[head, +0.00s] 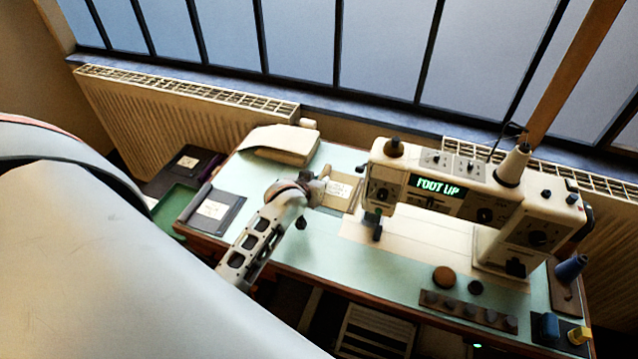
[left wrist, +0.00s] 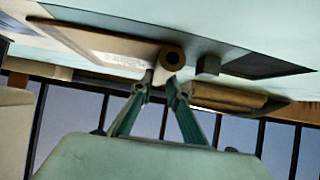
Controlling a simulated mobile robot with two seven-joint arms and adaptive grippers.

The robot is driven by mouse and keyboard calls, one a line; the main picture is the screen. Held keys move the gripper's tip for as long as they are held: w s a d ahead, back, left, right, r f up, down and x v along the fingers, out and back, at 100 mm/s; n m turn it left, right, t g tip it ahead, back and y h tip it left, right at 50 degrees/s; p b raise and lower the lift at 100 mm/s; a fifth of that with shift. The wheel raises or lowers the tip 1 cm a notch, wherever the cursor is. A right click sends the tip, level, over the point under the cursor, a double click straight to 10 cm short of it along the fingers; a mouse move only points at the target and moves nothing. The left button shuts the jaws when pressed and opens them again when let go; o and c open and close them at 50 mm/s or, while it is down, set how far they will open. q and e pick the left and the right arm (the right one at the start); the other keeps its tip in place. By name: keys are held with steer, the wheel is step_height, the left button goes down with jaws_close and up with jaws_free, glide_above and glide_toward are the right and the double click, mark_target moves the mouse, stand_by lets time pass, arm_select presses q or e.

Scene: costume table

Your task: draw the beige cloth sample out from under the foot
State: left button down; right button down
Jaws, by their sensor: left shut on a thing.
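The beige cloth sample (head: 346,204) with a white label lies flat on the pale green table, just left of the sewing machine (head: 470,190). The machine's display reads FOOT UP. The dark foot (head: 377,228) hangs under the machine's head, to the right of and nearer than the sample. I cannot tell whether any of the cloth is under it. My left gripper (head: 318,188) is at the sample's left side. In the left wrist view its fingertips (left wrist: 165,80) are closed at a round beige grip on the edge of the sample (left wrist: 105,44). My right gripper is not in view.
A dark grey sample (head: 213,212) with a white label lies at the table's left end. A folded beige cloth (head: 282,144) lies at the back left. A green tray (head: 175,205) stands beyond the left edge. A brown disc (head: 444,276) and a dark strip (head: 468,311) lie in front.

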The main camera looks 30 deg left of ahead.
arm_select(q)
steer(key=shift+a, duration=0.25)
steer(key=c, duration=1.9)
jaws_free()
steer(key=shift+d, duration=0.1)
steer(key=v, duration=1.2)
steer(key=shift+r, duration=0.1)
